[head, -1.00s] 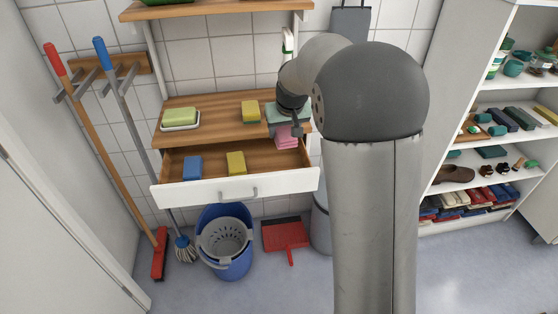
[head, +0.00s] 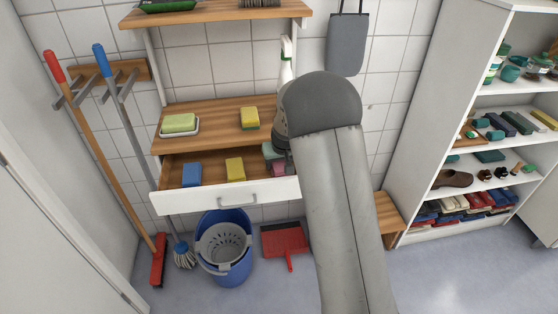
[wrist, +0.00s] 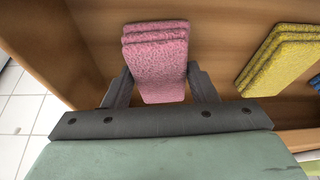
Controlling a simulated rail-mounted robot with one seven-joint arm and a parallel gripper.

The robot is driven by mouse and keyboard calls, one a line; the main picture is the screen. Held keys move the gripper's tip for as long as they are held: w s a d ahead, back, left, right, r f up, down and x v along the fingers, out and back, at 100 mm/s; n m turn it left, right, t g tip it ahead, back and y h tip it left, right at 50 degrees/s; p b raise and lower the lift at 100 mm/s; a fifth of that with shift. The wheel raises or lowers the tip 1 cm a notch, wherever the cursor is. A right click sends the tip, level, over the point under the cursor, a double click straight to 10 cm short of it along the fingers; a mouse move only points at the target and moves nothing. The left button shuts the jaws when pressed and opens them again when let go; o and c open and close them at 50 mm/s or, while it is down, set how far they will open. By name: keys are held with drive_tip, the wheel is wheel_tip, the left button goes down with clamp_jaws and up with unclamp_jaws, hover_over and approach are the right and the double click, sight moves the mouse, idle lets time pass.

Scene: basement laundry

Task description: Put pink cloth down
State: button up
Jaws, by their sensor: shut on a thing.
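The pink cloth (head: 278,169), a folded stack, is at the right end of the open drawer (head: 225,193), largely hidden by my arm in the head view. In the wrist view the pink cloth (wrist: 157,62) sits between the two dark fingers of my gripper (wrist: 160,92), which is shut on it. The drawer's wooden floor shows behind it. I cannot tell whether the cloth touches that floor. A yellow cloth (head: 235,168) lies in the drawer left of it and shows in the wrist view (wrist: 282,60) apart from it. A blue cloth (head: 191,174) lies farther left.
On the counter (head: 215,120) above the drawer are a green block on a white dish (head: 180,125), a yellow sponge (head: 250,118) and a spray bottle (head: 285,62). A blue bucket (head: 226,262) and red dustpan (head: 285,240) stand below. Drawer floor is bare between the cloths.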

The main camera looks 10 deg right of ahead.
drive_tip(key=shift+f, duration=0.25)
drive_tip(key=o, duration=0.9)
drive_tip(key=shift+r, duration=0.1)
